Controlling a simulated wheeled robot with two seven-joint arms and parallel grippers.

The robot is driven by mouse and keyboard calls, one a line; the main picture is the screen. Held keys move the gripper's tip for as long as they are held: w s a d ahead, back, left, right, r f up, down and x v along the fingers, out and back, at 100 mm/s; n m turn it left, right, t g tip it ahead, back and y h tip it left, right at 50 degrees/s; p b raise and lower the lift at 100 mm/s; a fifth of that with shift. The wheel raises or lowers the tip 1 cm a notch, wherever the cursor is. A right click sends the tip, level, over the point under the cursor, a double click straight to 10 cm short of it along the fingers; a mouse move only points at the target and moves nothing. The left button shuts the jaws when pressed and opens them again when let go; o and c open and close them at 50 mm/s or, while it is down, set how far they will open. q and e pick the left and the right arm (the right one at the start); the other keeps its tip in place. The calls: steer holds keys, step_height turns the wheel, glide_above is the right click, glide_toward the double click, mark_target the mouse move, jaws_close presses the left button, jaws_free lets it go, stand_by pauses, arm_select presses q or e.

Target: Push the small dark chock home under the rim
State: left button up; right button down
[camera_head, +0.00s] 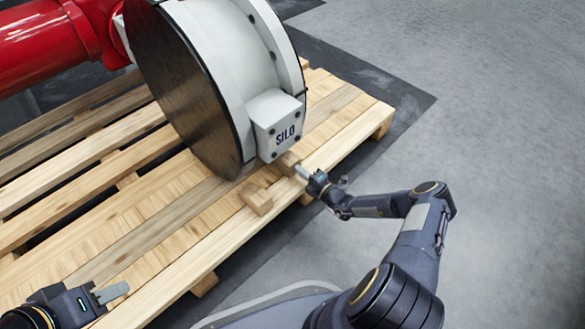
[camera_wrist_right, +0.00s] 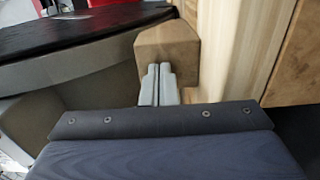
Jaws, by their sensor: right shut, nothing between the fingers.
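The small dark chock (camera_head: 287,161) is a brown wooden block on the pallet, against the lower edge of the round housing below the SILO box. It also shows in the right wrist view (camera_wrist_right: 178,48), next to the curved rim (camera_wrist_right: 75,40). My right gripper (camera_head: 300,171) is shut and empty, its fingertips (camera_wrist_right: 158,82) at the near face of the chock. They look to be touching it, but a small gap cannot be ruled out. My left gripper (camera_head: 115,292) is over the pallet's near left; its finger gap does not show.
A lighter wooden block (camera_head: 257,198) sits on the pallet left of the dark chock, near the rim. The large round housing (camera_head: 215,70) with a red pipe (camera_head: 45,42) stands on the slatted wooden pallet (camera_head: 150,265). The grey floor at right is clear.

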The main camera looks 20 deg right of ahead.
steer(key=shift+x, duration=1.1)
steer(key=shift+s+d, duration=0.1)
steer(key=shift+s, duration=0.05)
steer(key=shift+p+v, duration=0.7)
steer(key=shift+v, duration=1.55)
steer(key=shift+p+v, duration=0.4)
steer(key=shift+v, duration=2.2)
steer(key=shift+r, duration=0.1)
